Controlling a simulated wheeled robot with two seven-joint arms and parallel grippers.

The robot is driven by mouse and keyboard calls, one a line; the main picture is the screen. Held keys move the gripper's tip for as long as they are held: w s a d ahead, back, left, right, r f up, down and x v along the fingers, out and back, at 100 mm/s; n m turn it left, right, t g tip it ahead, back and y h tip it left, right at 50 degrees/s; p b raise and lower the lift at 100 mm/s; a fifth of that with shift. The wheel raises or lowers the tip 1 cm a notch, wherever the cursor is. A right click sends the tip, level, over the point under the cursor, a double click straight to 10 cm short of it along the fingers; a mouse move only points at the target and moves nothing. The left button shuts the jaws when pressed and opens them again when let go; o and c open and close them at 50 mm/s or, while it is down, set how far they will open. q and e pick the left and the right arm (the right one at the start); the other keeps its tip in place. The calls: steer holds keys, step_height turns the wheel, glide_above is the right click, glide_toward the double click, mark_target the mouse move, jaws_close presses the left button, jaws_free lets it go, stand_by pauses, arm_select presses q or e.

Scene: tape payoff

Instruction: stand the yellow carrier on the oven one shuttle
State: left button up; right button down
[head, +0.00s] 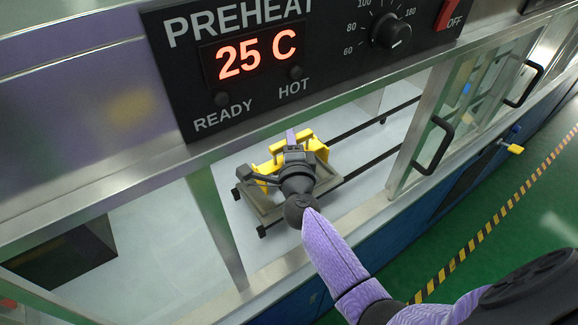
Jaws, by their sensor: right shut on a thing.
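The yellow carrier (320,149) is inside the open front of the preheat oven, over the shuttle. The shuttle (269,216) is a grey-brown plate across two dark rails. My right gripper (292,150) reaches in from the lower right and is shut on the carrier. The gripper and wrist hide the carrier's middle and much of the shuttle. I cannot tell whether the carrier's base touches the shuttle. My left gripper is not in view.
The control panel (290,60), reading 25 C, overhangs the opening. Glass doors with black handles (434,146) stand at the right. Dark rails (372,124) run right over a pale floor. A dark square opening (62,256) is at lower left. Green floor lies beyond the bench.

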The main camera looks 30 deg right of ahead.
step_height(320, 180, down, 4)
steer(key=b, duration=0.2)
steer(key=shift+r+b, duration=0.15)
steer(key=shift+b, duration=0.15)
steer(key=shift+r, duration=0.2)
steer(key=shift+f, duration=0.15)
steer(key=c, duration=0.6)
jaws_free()
steer(key=shift+o, duration=0.3)
